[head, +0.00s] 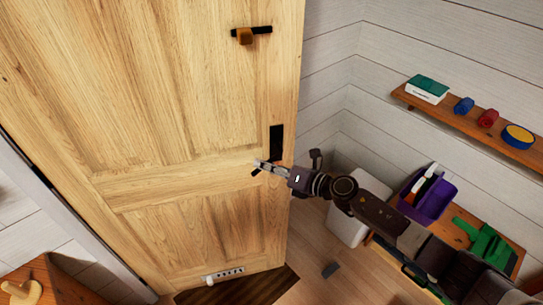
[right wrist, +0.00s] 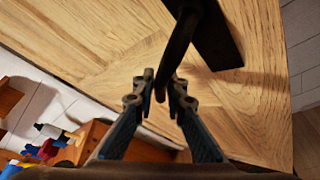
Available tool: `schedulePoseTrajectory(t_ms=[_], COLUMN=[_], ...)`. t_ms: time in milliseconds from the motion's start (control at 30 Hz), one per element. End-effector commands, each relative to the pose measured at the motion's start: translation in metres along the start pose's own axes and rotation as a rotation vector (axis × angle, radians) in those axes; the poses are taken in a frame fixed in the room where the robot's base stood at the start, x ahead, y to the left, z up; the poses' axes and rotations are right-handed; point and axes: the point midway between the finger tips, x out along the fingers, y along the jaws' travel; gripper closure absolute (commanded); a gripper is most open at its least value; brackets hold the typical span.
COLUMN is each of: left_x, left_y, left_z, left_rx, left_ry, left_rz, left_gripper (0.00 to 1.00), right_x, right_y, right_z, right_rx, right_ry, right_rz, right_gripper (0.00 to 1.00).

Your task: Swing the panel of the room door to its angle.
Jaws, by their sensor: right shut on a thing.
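The room door's panel (head: 150,110) is pale wood and fills the left and middle of the head view, standing at an angle to the white plank wall. Its black handle plate (head: 276,142) is near the right edge. My right gripper (head: 260,167) reaches in from the right at the handle. In the right wrist view, the black handle lever (right wrist: 178,48) runs down between the fingertips of the right gripper (right wrist: 166,88), which are closed around its end. The door panel (right wrist: 110,40) lies right behind them. My left gripper is in neither view.
A wall shelf (head: 490,132) with small items is at right. Below it, a purple caddy (head: 428,197) and a green item (head: 486,244) rest on a wooden surface. A white bin (head: 345,225) stands near the corner. Wooden furniture (head: 65,288) is at lower left.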

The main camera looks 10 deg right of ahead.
Motion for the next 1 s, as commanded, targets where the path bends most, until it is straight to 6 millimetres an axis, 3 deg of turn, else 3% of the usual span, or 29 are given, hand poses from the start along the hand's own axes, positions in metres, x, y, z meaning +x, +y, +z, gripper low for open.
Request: schedulePoseTrajectory(t_ms=[33, 367, 400, 533, 833, 1000], left_x=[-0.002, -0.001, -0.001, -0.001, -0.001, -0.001], left_y=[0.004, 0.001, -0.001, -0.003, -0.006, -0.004], left_z=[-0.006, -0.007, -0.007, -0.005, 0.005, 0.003], left_rx=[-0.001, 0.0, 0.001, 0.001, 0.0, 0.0], left_ry=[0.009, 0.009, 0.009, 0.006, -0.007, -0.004], left_rz=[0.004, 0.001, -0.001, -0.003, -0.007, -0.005], left_gripper=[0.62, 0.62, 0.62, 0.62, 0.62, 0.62], right_x=[0.0, 0.001, 0.001, 0.001, -0.001, -0.016], right_y=[0.005, 0.005, 0.005, 0.005, 0.004, 0.003], right_z=[0.007, 0.007, 0.006, 0.005, 0.003, 0.003], right_rx=[-0.003, -0.005, -0.005, -0.004, -0.004, -0.006], right_ry=[-0.011, -0.014, -0.013, -0.011, -0.008, -0.007], right_rz=[0.005, 0.005, 0.005, 0.004, 0.003, 0.002], right_gripper=[1.0, 1.0, 0.85, 0.71, 0.7, 0.7])
